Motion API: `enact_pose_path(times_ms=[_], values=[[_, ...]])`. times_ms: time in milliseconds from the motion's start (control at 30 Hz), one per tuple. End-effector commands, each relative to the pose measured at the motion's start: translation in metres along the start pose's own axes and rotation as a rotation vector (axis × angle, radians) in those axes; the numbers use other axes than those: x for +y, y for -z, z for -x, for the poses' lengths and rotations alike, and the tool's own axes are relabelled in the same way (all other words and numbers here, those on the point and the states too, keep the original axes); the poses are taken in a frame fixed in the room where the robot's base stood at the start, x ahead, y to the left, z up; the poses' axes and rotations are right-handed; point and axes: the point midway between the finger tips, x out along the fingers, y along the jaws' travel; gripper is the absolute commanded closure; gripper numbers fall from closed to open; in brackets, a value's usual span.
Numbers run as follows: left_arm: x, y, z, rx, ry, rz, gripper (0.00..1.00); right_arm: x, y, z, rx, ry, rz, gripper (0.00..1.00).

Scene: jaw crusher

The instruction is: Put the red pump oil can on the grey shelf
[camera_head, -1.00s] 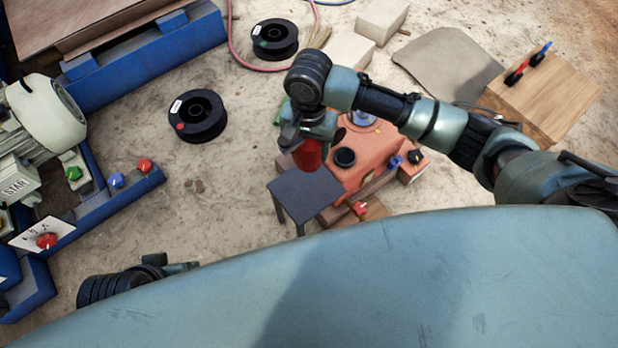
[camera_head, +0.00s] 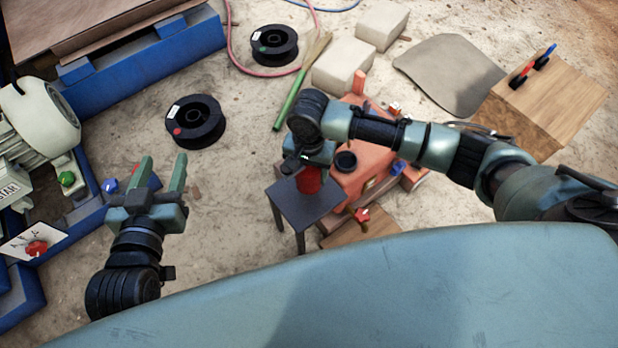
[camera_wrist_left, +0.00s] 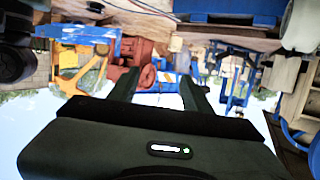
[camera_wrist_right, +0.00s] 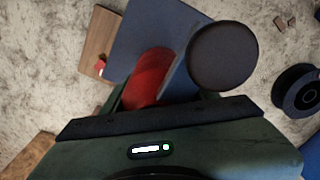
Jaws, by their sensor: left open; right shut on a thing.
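The red pump oil can (camera_head: 309,181) is in my right gripper (camera_head: 306,163), which is shut on it. The can is over the small dark grey shelf (camera_head: 299,208), a flat top on legs; I cannot tell whether it touches the top. In the right wrist view the red can (camera_wrist_right: 150,76) shows between the fingers, with the grey shelf top (camera_wrist_right: 145,35) beyond it. My left gripper (camera_head: 161,172) is open and empty, well left of the shelf, its fingers pointing up in the head view.
An orange-red machine (camera_head: 372,150) stands just right of the shelf. Black spools (camera_head: 195,121) lie on the floor, and a green-handled tool (camera_head: 290,100) lies behind. A blue-framed machine with a motor (camera_head: 40,115) is at the left. A wooden block (camera_head: 548,100) stands at the right.

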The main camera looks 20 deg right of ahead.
Motion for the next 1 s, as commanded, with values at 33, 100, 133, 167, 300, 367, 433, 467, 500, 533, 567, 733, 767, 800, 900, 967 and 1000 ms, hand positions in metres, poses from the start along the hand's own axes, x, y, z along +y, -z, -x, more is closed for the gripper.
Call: enact_pose_path(times_ms=[33, 100, 133, 167, 300, 367, 433, 467, 500, 533, 567, 733, 767, 800, 900, 967, 1000], values=[[0.001, 0.006, -0.002, 0.037, -0.002, 0.001, 0.51, 0.000, 0.000, -0.006, 0.000, 0.000, 0.000, 1.00], [0.003, 0.019, -0.003, 0.108, -0.007, 0.001, 0.51, 0.000, 0.000, -0.013, 0.000, 0.001, 0.000, 1.00], [0.004, 0.025, -0.003, 0.140, -0.009, 0.002, 0.51, 0.000, 0.000, -0.016, 0.000, 0.000, 0.001, 1.00], [0.005, 0.031, -0.003, 0.172, -0.011, 0.002, 0.51, 0.000, 0.000, -0.019, 0.000, 0.000, 0.001, 1.00], [0.008, 0.055, 0.000, 0.290, -0.018, 0.004, 0.51, -0.001, 0.000, -0.029, 0.000, 0.001, 0.000, 1.00], [0.009, 0.060, 0.002, 0.318, -0.019, 0.005, 0.51, -0.001, 0.000, -0.031, 0.001, 0.001, 0.001, 1.00], [0.009, 0.064, 0.003, 0.333, -0.020, 0.005, 0.51, -0.001, 0.000, -0.032, 0.001, 0.001, 0.001, 1.00], [0.009, 0.064, 0.003, 0.335, -0.020, 0.005, 0.51, -0.001, 0.000, -0.032, 0.001, 0.001, 0.001, 1.00], [0.009, 0.065, 0.003, 0.335, -0.020, 0.005, 0.51, -0.001, 0.000, -0.032, 0.001, 0.001, 0.001, 1.00], [0.009, 0.065, 0.003, 0.335, -0.020, 0.005, 0.51, -0.001, 0.000, -0.032, 0.001, 0.002, 0.001, 1.00], [0.009, 0.065, 0.003, 0.334, -0.020, 0.005, 0.51, -0.001, 0.000, -0.032, 0.001, 0.001, 0.001, 1.00], [0.009, 0.063, 0.003, 0.324, -0.019, 0.005, 0.51, -0.001, 0.000, -0.032, 0.000, 0.001, 0.001, 1.00], [0.009, 0.062, 0.002, 0.320, -0.019, 0.005, 0.51, -0.001, 0.000, -0.033, 0.000, 0.001, 0.001, 1.00], [0.008, 0.061, 0.002, 0.314, -0.019, 0.005, 0.51, -0.001, 0.000, -0.033, 0.000, 0.001, 0.001, 1.00], [0.008, 0.059, 0.002, 0.307, -0.018, 0.004, 0.51, 0.000, 0.000, -0.035, 0.000, 0.000, 0.001, 0.22], [0.008, 0.060, 0.002, 0.308, -0.018, 0.004, 0.51, 0.000, 0.000, -0.034, 0.000, 0.000, 0.001, 0.20], [0.008, 0.060, 0.002, 0.308, -0.018, 0.004, 0.51, 0.000, 0.000, -0.034, 0.000, 0.000, 0.001, 0.20]])
